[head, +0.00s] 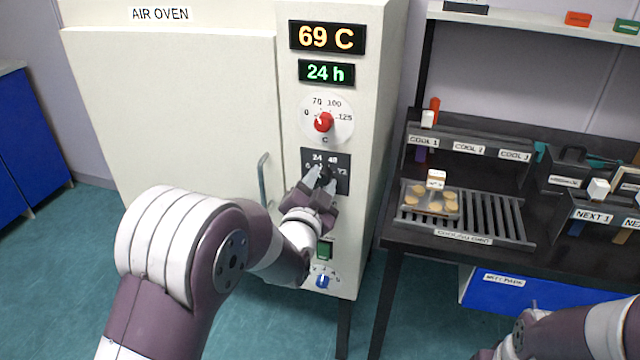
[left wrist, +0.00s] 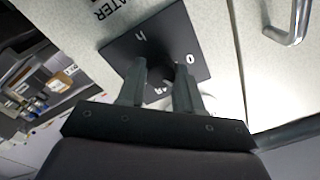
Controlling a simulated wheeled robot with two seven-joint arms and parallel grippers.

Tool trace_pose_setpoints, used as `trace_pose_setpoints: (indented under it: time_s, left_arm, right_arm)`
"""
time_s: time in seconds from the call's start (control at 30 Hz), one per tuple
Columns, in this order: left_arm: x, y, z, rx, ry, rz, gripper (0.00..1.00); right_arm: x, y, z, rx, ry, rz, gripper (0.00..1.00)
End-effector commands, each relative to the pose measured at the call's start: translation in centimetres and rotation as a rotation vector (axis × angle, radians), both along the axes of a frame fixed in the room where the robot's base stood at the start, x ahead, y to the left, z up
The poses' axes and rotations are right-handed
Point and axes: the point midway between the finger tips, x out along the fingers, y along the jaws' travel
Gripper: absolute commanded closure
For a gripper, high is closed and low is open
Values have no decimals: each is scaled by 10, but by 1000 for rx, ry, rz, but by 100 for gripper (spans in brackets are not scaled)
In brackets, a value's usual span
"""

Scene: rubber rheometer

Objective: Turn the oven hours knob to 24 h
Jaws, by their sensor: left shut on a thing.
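The air oven (head: 180,100) stands at the left with its door shut. Its upper display (head: 327,37) reads 69 C and its lower display (head: 326,73) reads 24 h. The hours knob sits on a dark plate (head: 318,160) marked 24 and 48, below the red temperature knob (head: 323,122). My left gripper (head: 322,182) is at this plate and shut on the hours knob, which its fingers mostly hide. In the left wrist view the fingers (left wrist: 160,85) close at the middle of the dark plate (left wrist: 190,35). My right gripper is out of view; only part of that arm shows.
A door handle (head: 263,180) stands out just left of my left gripper. A green switch (head: 324,250) and a blue knob (head: 323,280) are below it. At the right, a dark table holds a slotted cooling rack (head: 500,215) with a tray (head: 412,207) of several pale discs.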

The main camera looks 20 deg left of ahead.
Motion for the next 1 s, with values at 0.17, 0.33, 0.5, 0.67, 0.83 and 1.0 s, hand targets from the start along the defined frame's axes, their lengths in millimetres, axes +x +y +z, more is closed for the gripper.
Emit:
trace_pose_setpoints:
  time_s: [0.17, 0.33, 0.5, 0.67, 0.83, 1.0]
  left_arm:
    - [0, 0, -1, 1, 1, 0, 96]
    - [0, 0, -1, 0, 1, 0, 56]
    - [0, 0, 0, 0, 1, 0, 40]
    - [0, 0, 0, -1, 1, 1, 40]
    - [-16, 0, 0, -1, 1, -1, 40]
    - [-59, 0, -1, -1, 1, -1, 40]
  right_arm:
    - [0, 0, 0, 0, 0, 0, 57]
    - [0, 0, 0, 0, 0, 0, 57]
    - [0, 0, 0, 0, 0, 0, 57]
    - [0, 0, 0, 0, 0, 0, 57]
    - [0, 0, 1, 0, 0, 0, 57]
    - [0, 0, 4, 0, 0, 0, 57]
